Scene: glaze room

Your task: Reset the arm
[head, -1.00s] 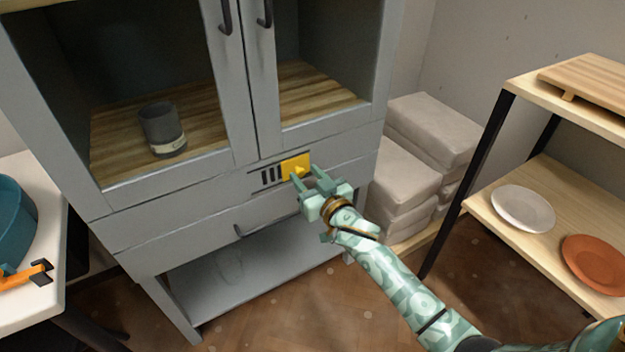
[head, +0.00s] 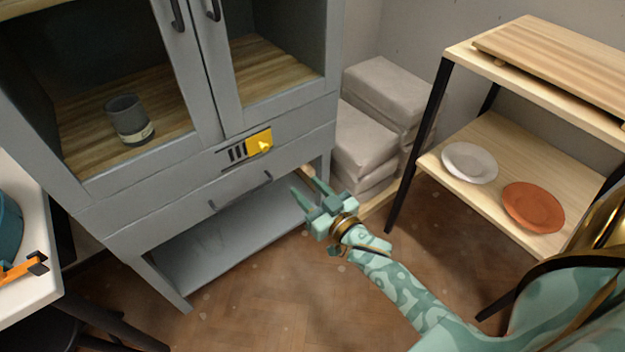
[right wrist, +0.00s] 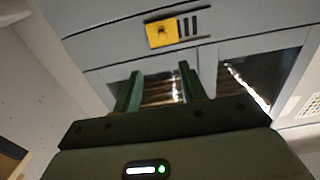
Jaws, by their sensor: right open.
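My right gripper (head: 306,188) is open and empty, in front of the lower right part of the grey cabinet (head: 150,205) in the head view. It is below and to the right of the yellow panel (head: 259,143) on the cabinet front and apart from it. In the right wrist view, the two fingers (right wrist: 158,88) stand spread with nothing between them, and the yellow panel (right wrist: 161,33) shows beyond them. My left gripper is not in view.
Pale stacked blocks (head: 365,135) sit right of the cabinet. A shelf unit (head: 490,125) at the right holds a white plate (head: 469,162) and an orange plate (head: 533,207). Open floor (head: 290,290) lies below my arm.

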